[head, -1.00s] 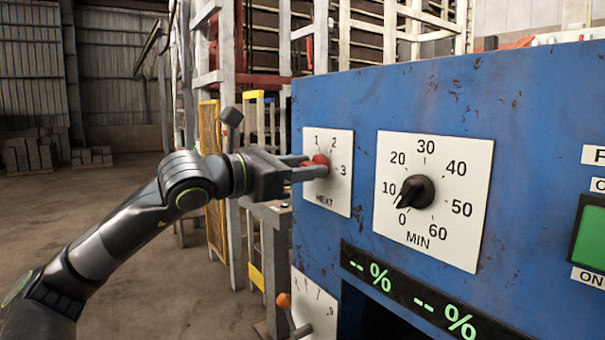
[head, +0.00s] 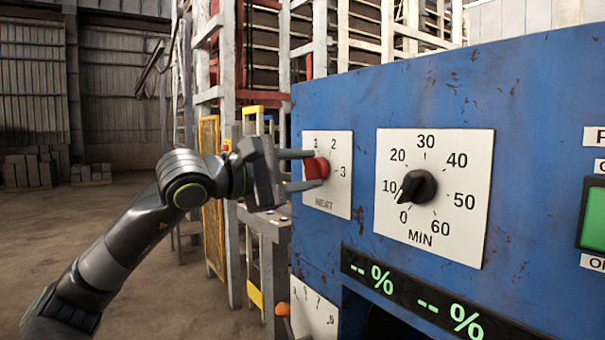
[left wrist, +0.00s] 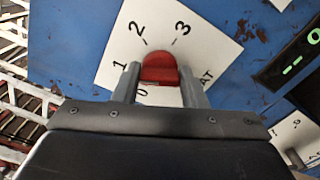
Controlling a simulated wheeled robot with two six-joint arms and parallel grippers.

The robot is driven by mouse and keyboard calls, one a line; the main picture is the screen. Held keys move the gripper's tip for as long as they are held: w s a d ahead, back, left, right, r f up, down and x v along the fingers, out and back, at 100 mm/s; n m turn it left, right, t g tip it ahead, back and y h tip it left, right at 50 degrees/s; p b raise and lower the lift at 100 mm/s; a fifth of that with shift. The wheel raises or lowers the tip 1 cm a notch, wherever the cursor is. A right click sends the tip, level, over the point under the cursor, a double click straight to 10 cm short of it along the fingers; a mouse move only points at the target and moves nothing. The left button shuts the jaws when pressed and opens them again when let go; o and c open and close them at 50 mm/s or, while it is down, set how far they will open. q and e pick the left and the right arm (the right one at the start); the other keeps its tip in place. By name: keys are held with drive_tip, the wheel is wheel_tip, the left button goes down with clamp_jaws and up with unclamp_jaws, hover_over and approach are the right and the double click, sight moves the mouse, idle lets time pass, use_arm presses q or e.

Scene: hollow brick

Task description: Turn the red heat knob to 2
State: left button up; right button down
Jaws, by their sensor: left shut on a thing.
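The red heat knob (head: 316,168) sits on a white plate (head: 342,196) marked HEAT, with 1, 2 and 3 around it. My left gripper (head: 317,169) is shut on the knob, with one finger above it and one below. In the left wrist view, the knob (left wrist: 160,68) sits between the two fingers, and its rounded end faces the gap between 2 and 3. I see no clear pointer mark on it. My right gripper is not in view.
A black minute knob (head: 419,187) on its own white dial is to the right on the blue panel (head: 480,100). A percent display (head: 410,297) lies below. An orange-tipped lever (head: 283,309) stands at the lower left of the panel. Open floor lies left.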

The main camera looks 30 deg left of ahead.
use_arm(q)
drive_tip(key=m, duration=0.2)
drive_tip(key=shift+f+m, duration=0.1)
drive_tip(key=shift+m, duration=1.2)
drive_tip(key=m, duration=0.2)
drive_tip(key=shift+m, duration=0.3)
drive_tip(key=m, duration=0.2)
drive_tip(key=shift+m, duration=0.3)
drive_tip(key=shift+f+m, duration=0.1)
drive_tip(key=shift+m, duration=0.2)
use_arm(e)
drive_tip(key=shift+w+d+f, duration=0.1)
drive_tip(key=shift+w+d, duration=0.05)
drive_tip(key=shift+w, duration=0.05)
use_arm(q)
drive_tip(key=shift+m, duration=0.3)
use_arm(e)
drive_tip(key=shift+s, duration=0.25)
